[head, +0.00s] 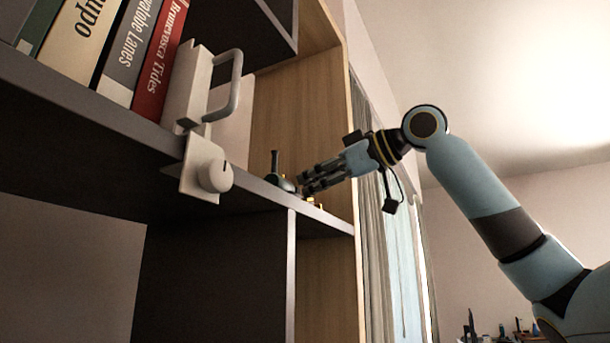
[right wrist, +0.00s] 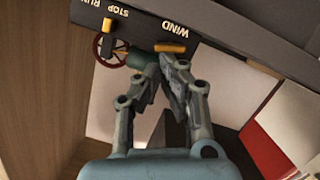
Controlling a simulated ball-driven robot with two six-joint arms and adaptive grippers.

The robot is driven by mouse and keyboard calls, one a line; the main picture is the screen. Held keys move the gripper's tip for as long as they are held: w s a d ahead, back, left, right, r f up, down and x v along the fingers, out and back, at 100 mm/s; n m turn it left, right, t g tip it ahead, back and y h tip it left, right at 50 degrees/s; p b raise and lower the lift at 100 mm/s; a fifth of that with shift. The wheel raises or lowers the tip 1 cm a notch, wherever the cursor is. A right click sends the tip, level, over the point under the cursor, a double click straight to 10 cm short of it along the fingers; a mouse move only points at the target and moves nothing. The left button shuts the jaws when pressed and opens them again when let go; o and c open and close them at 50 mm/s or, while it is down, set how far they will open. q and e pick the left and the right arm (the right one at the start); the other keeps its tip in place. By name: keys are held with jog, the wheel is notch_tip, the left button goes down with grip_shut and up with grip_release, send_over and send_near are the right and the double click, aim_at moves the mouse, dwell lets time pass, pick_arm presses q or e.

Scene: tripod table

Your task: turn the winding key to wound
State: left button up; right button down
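The winding key is a short yellow bar (right wrist: 171,47) beside the WIND label in the right wrist view. It lies about parallel to the dark labelled panel (right wrist: 215,45). My right gripper (right wrist: 163,70) has its fingertips drawn close together just below the key. The bar shows beyond the tips, and I cannot tell whether they touch it. In the head view my right gripper (head: 304,184) reaches in from the right at the shelf's end, by a small dark device (head: 277,174). My left gripper is out of view.
A yellow lever (right wrist: 108,32) stands by STOP, with RUN farther left. A dark red wheel (right wrist: 108,48) and a green body (right wrist: 142,60) sit close to my fingers. In the head view, books (head: 160,55) and a white knobbed box (head: 205,165) occupy the shelf's left.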

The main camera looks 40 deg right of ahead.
jog(key=shift+w+d+m, duration=0.1)
jog(key=shift+d+m, duration=0.15)
jog(key=shift+m, duration=0.45)
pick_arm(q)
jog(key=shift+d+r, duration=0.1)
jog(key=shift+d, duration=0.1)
pick_arm(e)
jog(key=shift+w+d+f+m+g+y, duration=0.15)
jog(key=shift+m+g+y, duration=0.1)
jog(key=shift+m, duration=0.3)
jog(key=shift+s+d+f+m+g+y, duration=0.15)
jog(key=shift+m+y, duration=0.1)
jog(key=shift+m, duration=0.3)
jog(key=shift+w, duration=0.1)
pick_arm(q)
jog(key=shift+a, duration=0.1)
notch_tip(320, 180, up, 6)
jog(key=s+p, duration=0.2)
jog(key=p, duration=0.4)
pick_arm(e)
notch_tip(320, 180, up, 5)
jog(key=shift+f, duration=0.1)
pick_arm(q)
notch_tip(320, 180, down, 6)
jog(key=b, duration=0.6)
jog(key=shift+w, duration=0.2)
pick_arm(e)
jog(key=v, duration=1)
jog(key=shift+f, duration=0.25)
